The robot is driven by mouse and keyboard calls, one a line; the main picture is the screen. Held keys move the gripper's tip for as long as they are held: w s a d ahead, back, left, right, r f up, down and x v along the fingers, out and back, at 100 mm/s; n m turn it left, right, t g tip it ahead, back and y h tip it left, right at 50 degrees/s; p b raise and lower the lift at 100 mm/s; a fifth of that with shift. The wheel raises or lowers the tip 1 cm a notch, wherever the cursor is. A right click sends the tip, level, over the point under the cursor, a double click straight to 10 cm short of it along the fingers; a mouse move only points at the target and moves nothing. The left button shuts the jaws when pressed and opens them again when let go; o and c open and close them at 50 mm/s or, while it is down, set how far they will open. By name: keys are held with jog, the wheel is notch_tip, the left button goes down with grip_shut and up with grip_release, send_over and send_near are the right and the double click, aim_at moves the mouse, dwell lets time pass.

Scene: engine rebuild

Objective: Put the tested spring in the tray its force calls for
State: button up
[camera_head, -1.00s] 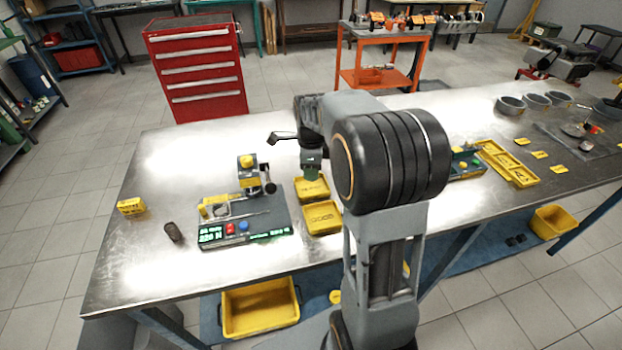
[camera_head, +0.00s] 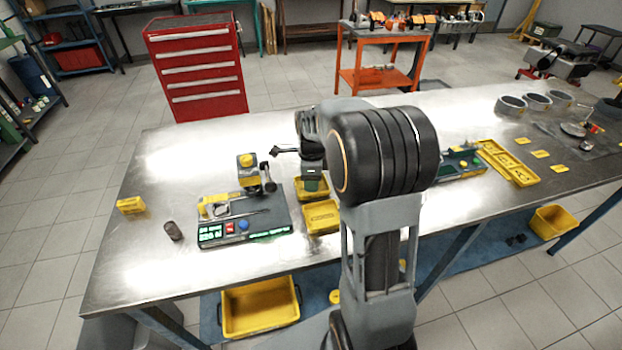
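Two yellow trays stand right of the spring tester (camera_head: 270,230), a far tray (camera_head: 299,190) and a near tray (camera_head: 322,217). Their front labels are too small to read. The tester has a lit green display, a red and a blue button, and a yellow-topped column. My gripper (camera_head: 313,184) points down at the far tray and partly hides it. A small greenish patch shows at its tip; I cannot tell whether this is a spring or part of the gripper, nor whether the fingers are open. No spring is clearly visible elsewhere.
A dark cylinder (camera_head: 173,231) and a small yellow box (camera_head: 131,205) stand left of the tester. Long yellow trays (camera_head: 507,163) and grey rings (camera_head: 537,103) lie to the right. My arm hides the bench's middle. The bench's left end is mostly clear.

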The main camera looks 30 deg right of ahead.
jog(key=shift+r, duration=0.1)
notch_tip(320, 180, up, 12)
jog(key=shift+p, duration=0.4)
dwell(0.6)
jog(key=s+a+f+n+t, duration=0.1)
jog(key=s+a+f+n, duration=0.1)
jog(key=s+a+n, duration=0.3)
jog(key=s+a+f+n+t+p, duration=0.1)
jog(key=s+a+n, duration=0.3)
jog(key=s+n, duration=0.7)
jog(key=n+t, duration=0.1)
jog(key=n, duration=0.6)
jog(key=shift+a+f+n+t, duration=0.3)
jog(key=shift+a+f+n, duration=0.05)
jog(key=shift+a+n, duration=0.05)
